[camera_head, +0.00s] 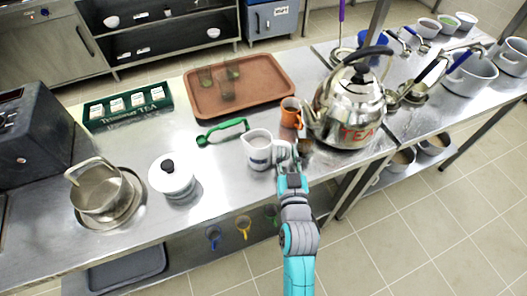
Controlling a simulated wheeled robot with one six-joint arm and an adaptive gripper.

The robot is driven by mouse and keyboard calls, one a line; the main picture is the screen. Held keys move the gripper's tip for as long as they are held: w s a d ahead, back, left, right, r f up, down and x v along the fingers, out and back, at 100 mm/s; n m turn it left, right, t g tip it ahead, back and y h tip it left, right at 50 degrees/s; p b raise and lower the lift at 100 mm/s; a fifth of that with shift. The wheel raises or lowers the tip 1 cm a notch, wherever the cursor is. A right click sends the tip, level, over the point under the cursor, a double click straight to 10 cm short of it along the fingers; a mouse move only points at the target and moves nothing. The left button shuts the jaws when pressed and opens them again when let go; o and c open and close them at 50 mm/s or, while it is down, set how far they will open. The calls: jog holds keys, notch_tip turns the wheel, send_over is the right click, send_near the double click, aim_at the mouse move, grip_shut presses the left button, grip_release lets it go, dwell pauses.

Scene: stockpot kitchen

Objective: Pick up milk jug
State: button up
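The milk jug (257,152) is white with a dark band or marking. It stands upright on the steel counter (225,170), left of the big kettle and in front of the orange mug. My gripper (286,158) reaches in from the front, at the jug's right side where its handle is. The fingers overlap the handle in this view. I cannot tell whether they touch it, or how far apart they are.
A steel kettle (350,105) marked TEA stands close on the right. An orange mug (291,112) is just behind.

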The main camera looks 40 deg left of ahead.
jog(key=shift+a, duration=0.1)
grip_shut()
